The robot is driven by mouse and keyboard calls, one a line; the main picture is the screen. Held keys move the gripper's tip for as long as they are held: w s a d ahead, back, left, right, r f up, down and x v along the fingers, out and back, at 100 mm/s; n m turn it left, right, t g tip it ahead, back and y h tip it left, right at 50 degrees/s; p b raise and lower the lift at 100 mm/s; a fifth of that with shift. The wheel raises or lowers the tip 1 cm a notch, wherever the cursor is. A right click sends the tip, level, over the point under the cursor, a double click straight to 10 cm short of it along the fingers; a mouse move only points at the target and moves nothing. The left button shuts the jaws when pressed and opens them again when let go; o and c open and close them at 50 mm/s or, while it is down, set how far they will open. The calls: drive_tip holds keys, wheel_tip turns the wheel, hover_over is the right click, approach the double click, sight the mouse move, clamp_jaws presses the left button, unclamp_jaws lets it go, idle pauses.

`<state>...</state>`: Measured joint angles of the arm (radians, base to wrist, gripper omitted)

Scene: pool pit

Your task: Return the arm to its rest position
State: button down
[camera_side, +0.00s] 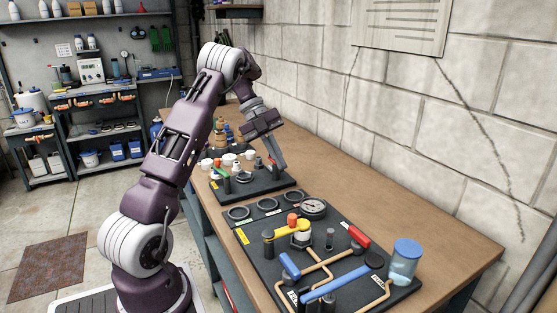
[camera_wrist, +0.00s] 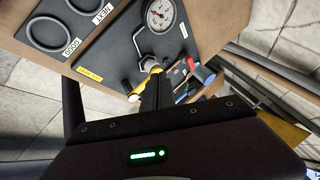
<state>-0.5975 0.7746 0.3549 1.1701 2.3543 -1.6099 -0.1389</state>
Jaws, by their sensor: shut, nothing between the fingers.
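My gripper (camera_side: 282,167) is shut and empty. In the side view it points down above the right end of the small black board (camera_side: 262,184), which carries several small bottles and caps. I cannot tell whether the fingertips touch anything there. In the wrist view the dark fingers of my gripper (camera_wrist: 154,92) are together, in front of the black panel with the gauge (camera_wrist: 161,15). My arm reaches over the bench from the left, bent at the elbow.
The large black panel (camera_side: 258,262) on the wooden bench (camera_side: 375,210) carries a gauge (camera_side: 313,208), valves with blue, red and yellow handles, and copper pipes. A blue-lidded jar (camera_side: 405,262) stands at its right. A block wall (camera_side: 400,120) runs behind. The bench's back strip is bare.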

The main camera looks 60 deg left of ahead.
idle(0.4)
drive_tip(key=w+d+r+n+t+y, duration=0.1)
drive_tip(key=w+d+r+n+t, duration=0.1)
drive_tip(key=w+d+r+t, duration=0.45)
drive_tip(key=w+d+r+n+t+y, duration=0.15)
drive_tip(key=w+r+t, duration=0.25)
drive_tip(key=w+r, duration=0.5)
drive_tip(key=s+d+r+n+t+y, duration=0.1)
drive_tip(key=s+r+n+t+y, duration=0.15)
drive_tip(key=r+n, duration=0.3)
drive_tip(key=s+d+r+n+t+y, duration=0.1)
drive_tip(key=s+r+n+y, duration=0.25)
drive_tip(key=r, duration=0.35)
drive_tip(key=s+d+f+n+g, duration=0.3)
drive_tip(key=s+d+f, duration=0.2)
drive_tip(key=s, duration=0.5)
drive_tip(key=s+d+f+n+g+h, duration=0.1)
drive_tip(key=s+d+f+n+g, duration=0.3)
drive_tip(key=s, duration=0.7)
drive_tip(key=s+d+f+n+g, duration=0.3)
drive_tip(key=s+d+f+g, duration=0.1)
drive_tip(key=s+d+f, duration=0.4)
wheel_tip(320, 180, down, 3)
drive_tip(key=shift+s+d+r+h, duration=0.15)
drive_tip(key=shift+s+h, duration=0.2)
drive_tip(key=shift+s, duration=0.85)
drive_tip(key=shift+w, duration=0.1)
